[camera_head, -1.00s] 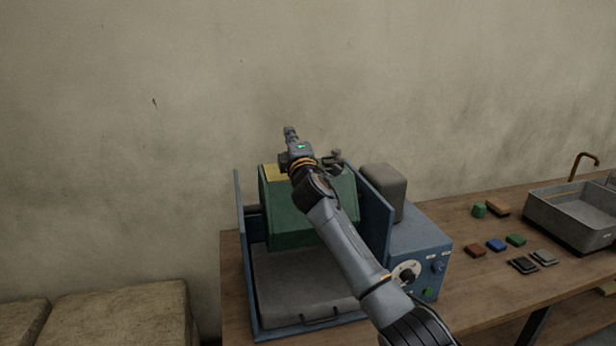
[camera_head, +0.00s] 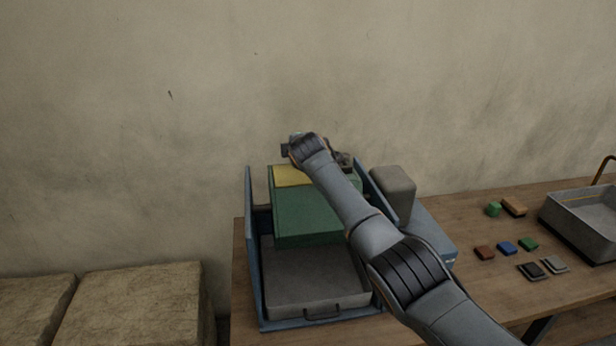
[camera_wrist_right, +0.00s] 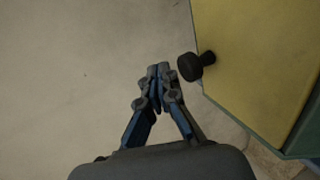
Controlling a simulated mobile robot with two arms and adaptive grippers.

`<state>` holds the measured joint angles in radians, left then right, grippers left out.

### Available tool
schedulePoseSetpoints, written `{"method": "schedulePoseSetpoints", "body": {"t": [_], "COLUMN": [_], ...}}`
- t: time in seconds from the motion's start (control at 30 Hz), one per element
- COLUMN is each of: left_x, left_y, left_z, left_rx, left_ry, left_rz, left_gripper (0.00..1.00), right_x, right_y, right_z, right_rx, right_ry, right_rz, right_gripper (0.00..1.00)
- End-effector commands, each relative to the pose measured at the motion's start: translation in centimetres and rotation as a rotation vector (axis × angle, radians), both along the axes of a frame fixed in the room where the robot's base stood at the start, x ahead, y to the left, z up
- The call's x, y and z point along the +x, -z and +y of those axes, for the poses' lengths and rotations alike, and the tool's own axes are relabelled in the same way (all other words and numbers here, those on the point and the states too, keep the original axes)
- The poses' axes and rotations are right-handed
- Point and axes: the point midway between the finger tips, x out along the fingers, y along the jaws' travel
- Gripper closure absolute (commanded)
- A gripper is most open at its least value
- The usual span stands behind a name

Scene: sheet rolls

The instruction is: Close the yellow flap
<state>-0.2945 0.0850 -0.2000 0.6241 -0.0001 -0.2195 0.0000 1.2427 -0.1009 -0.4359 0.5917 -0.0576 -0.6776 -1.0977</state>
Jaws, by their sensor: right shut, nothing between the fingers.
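The yellow flap (camera_head: 292,176) shows at the top left of the green housing (camera_head: 308,214) in the head view, partly hidden by my right arm. In the right wrist view the yellow flap (camera_wrist_right: 262,50) fills the upper right, with a green edge along it and a dark round knob (camera_wrist_right: 190,67) standing out from its left side. My right gripper (camera_wrist_right: 159,72) is shut and empty, its fingertips just left of the knob with a small apparent gap. I cannot tell how far the flap is open. My left gripper is out of view.
The green housing stands in a blue frame (camera_head: 254,240) above a grey tray (camera_head: 315,280) with a handle. A grey block (camera_head: 393,192) is to the right. Small coloured blocks (camera_head: 507,246) and a grey basin (camera_head: 585,225) lie farther right on the wooden bench (camera_head: 470,215). A bare wall is behind.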

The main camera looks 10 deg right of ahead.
Motion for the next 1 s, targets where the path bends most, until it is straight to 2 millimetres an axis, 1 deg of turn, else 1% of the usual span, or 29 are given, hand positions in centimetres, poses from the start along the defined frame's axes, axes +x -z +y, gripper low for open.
{"method": "schedulePoseSetpoints", "body": {"t": [0.07,0.3,0.63,0.77,0.87,0.9,0.97,1.0], "left_x": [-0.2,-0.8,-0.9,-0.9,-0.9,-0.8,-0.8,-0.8], "left_y": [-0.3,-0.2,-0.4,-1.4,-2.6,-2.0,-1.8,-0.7], "left_z": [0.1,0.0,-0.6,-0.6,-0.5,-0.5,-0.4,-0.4], "left_rx": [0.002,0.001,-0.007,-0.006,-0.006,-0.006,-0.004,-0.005], "left_ry": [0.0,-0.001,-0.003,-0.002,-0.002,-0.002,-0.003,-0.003], "left_rz": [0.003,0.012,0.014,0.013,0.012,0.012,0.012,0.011], "left_gripper": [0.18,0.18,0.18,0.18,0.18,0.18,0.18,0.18], "right_x": [-0.1,-0.1,-0.1,-0.2,-0.2,-0.2,-0.2,-0.2], "right_y": [0.0,0.2,0.0,-1.2,-2.7,-3.2,-4.4,-4.9], "right_z": [0.0,0.0,0.0,0.0,0.0,0.2,0.5,0.4], "right_rx": [0.0,-0.001,-0.001,0.0,-0.001,0.0,-0.001,0.0], "right_ry": [0.0,0.0,0.0,0.001,0.003,0.004,0.004,0.006], "right_rz": [0.012,0.022,0.02,0.02,0.019,0.016,0.016,0.015], "right_gripper": [1.0,1.0,1.0,1.0,1.0,1.0,1.0,1.0]}}
